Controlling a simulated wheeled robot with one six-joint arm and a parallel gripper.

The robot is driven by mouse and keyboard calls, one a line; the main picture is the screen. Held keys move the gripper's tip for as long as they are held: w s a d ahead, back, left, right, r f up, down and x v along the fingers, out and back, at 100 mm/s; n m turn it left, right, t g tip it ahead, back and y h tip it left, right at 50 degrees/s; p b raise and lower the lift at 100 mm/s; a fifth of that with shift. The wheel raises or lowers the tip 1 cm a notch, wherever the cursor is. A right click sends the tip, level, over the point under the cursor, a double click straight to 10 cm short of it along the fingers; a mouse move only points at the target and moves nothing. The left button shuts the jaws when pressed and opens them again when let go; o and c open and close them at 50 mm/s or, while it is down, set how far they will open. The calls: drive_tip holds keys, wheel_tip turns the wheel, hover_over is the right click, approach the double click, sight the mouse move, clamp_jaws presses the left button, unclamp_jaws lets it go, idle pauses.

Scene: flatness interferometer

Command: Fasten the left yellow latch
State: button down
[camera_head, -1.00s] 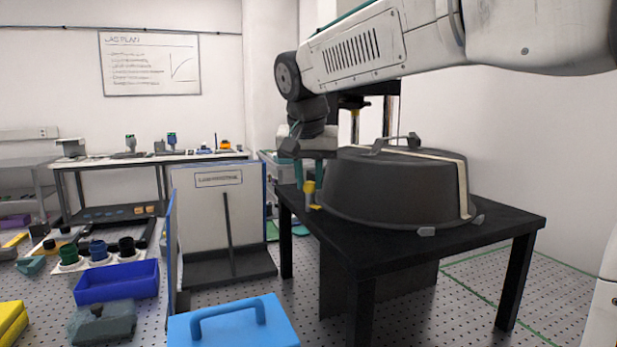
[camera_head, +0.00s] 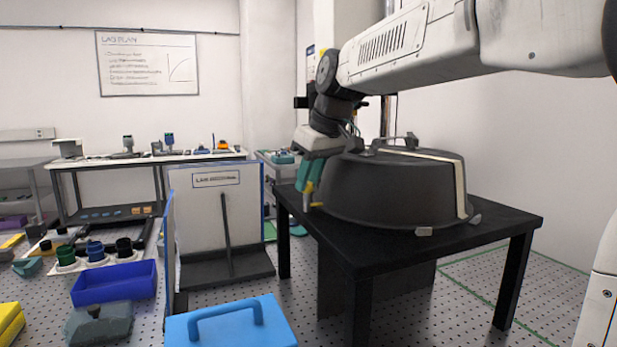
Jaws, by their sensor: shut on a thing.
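The left yellow latch (camera_head: 309,188) is at the left side of the dark grey round cover (camera_head: 375,195), which sits on the black table (camera_head: 390,257). My gripper (camera_head: 308,204) has teal fingers pointing down at the cover's left edge. Its fingers are shut on the yellow latch, and partly hide it. The latch stands roughly upright, leaning slightly, close beside the cover's wall. Whether it is hooked to the cover cannot be told.
A pale strap (camera_head: 460,188) runs over the cover, and grey tabs (camera_head: 424,232) show at its base. A white panel (camera_head: 217,215) stands left of the table. A blue case (camera_head: 230,325) and a dark blue bin (camera_head: 114,284) lie in front.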

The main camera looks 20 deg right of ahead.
drive_tip(key=shift+w+d+n+g+y, duration=0.1)
drive_tip(key=shift+n+g+y, duration=0.35)
drive_tip(key=shift+n, duration=1.25)
drive_tip(key=shift+y, duration=0.25)
drive_tip(key=c, duration=1.2)
unclamp_jaws()
drive_tip(key=v, duration=0.7)
drive_tip(key=shift+r, duration=0.4)
drive_tip(key=shift+s, duration=0.25)
